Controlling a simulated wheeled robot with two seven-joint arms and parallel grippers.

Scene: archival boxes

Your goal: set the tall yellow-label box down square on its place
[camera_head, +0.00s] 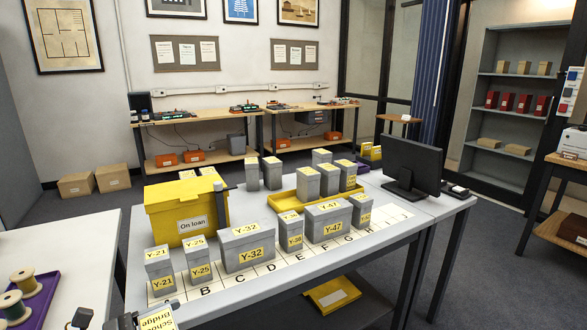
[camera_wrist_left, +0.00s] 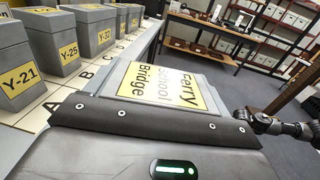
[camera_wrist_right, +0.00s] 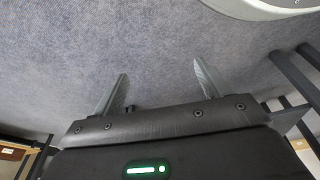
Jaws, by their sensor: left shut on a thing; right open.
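A grey box with a yellow label reading Ferry, School and Bridge (camera_wrist_left: 165,88) is held by my left gripper (camera_head: 122,321). In the left wrist view its label faces the camera, beside the table's edge, and my fingers are mostly hidden. In the head view only part of this box (camera_head: 158,319) shows at the bottom edge, so its full height and tilt cannot be told. A white strip with lettered places (camera_head: 185,291) runs along the table's front. My right gripper (camera_wrist_right: 157,82) is open and empty above the grey carpet; the head view does not show it.
Several grey yellow-label boxes, including Y-21 (camera_head: 159,270), Y-32 (camera_head: 246,247) and Y-47 (camera_head: 330,222), stand along the strip. Its right end (camera_head: 394,216) is bare. Behind stand a yellow On loan box (camera_head: 165,222), a yellow tray (camera_head: 281,201) and a monitor (camera_head: 411,163).

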